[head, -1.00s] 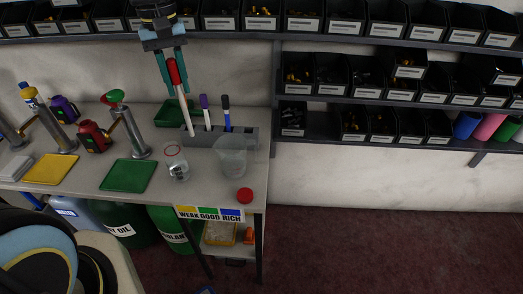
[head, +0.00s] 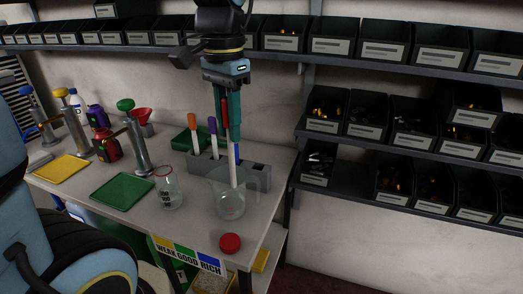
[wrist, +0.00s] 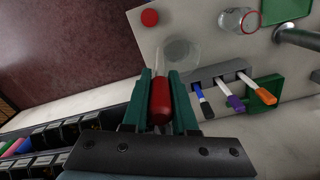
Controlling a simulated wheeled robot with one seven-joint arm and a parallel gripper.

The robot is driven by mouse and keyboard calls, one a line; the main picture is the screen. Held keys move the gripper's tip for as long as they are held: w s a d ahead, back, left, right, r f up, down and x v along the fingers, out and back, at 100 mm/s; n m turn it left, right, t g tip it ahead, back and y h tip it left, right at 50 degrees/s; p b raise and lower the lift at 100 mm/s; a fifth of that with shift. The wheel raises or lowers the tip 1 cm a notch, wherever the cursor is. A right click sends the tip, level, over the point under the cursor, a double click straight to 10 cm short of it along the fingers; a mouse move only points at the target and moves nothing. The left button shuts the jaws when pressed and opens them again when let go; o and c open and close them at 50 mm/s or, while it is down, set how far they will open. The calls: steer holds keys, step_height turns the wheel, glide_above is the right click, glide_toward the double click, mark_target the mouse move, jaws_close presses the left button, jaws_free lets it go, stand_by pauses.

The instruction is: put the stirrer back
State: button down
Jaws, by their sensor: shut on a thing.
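My gripper (head: 228,138) points down and is shut on the red handle of the stirrer (head: 226,118). The stirrer hangs upright, its pale rod going down to the clear beaker (head: 229,203); whether the tip is inside the beaker or in front of it I cannot tell. In the wrist view the red handle (wrist: 160,104) lies between the green fingers (wrist: 160,80), with the beaker (wrist: 181,52) beyond. The grey rack (head: 257,180) stands behind the beaker and holds orange, purple and blue pens. At least one slot at its right end looks empty.
A glass jar (head: 168,188) stands left of the beaker, and a red cap (head: 230,243) lies in front. Green (head: 123,192) and yellow (head: 61,169) mats and a metal cylinder (head: 138,150) are to the left. Shelves of black bins (head: 410,125) are to the right.

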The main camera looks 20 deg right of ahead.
steer(key=w+d+p, duration=0.4)
steer(key=w+d, duration=0.6)
step_height(320, 180, down, 12)
steer(key=p, duration=0.1)
steer(key=shift+w+r+p, duration=0.25)
steer(key=shift+w+p, duration=0.1)
steer(key=shift+w, duration=0.1)
steer(key=shift+f, duration=0.15)
steer(key=c, duration=0.7)
jaws_free()
steer(key=shift+d, duration=0.1)
step_height(320, 180, up, 12)
steer(key=b, duration=0.1)
steer(key=shift+b, duration=0.35)
